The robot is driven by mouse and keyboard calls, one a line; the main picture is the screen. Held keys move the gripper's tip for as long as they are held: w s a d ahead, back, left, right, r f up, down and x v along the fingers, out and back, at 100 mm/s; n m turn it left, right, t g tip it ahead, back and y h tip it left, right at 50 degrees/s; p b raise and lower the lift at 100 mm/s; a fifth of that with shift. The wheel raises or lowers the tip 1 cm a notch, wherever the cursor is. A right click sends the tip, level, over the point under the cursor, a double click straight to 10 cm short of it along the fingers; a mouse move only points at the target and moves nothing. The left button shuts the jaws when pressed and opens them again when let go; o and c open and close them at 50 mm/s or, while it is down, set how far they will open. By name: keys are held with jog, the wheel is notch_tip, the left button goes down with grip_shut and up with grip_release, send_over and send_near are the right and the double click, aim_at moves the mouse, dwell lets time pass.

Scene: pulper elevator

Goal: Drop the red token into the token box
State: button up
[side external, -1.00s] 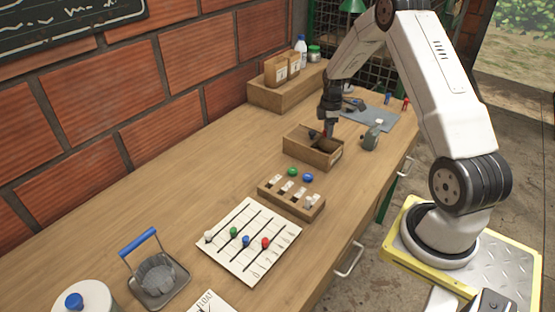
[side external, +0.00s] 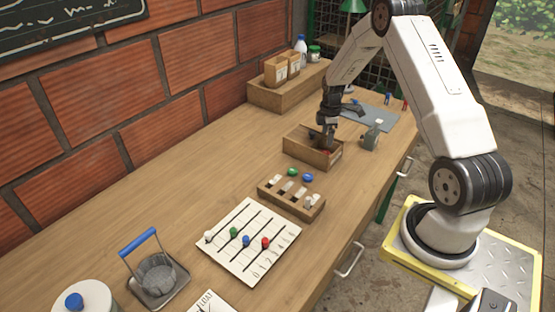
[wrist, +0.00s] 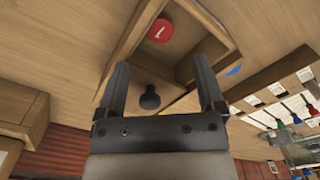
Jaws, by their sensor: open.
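The red token (wrist: 160,30), a round disc marked with a 1, lies inside the wooden token box (wrist: 126,48). In the side view a small patch of the token (side external: 327,152) shows inside the box (side external: 301,155), below my gripper (side external: 326,143). In the wrist view my gripper (wrist: 159,63) is open, its two fingers apart with nothing held between them, and the token is clear of the fingertips. A dark knob-shaped piece (wrist: 149,97) is also seen in the box, between the fingers in the picture.
A small grey device (side external: 371,137) and a blue-grey mat (side external: 372,116) are to the right. A wooden crate (side external: 282,98) stands behind.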

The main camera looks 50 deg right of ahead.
notch_tip(320, 180, up, 8)
dwell(0.8)
jog(key=shift+f, duration=0.1)
jog(key=s+a+r+m+t, duration=0.1)
jog(key=s+a+r+m, duration=0.1)
jog(key=a, duration=0.6)
jog(key=s+a+r+m, duration=0.1)
jog(key=a+r+m, duration=0.1)
jog(key=a, duration=0.7)
jog(key=s+a+r+m+t, duration=0.1)
jog(key=s+a+r+m, duration=0.1)
jog(key=a, duration=0.6)
jog(key=s+a+m, duration=0.2)
jog(key=s+a, duration=0.4)
jog(key=shift+s+a+f+m+t, duration=0.2)
jog(key=shift+a+m+t, duration=0.1)
jog(key=shift+a, duration=0.1)
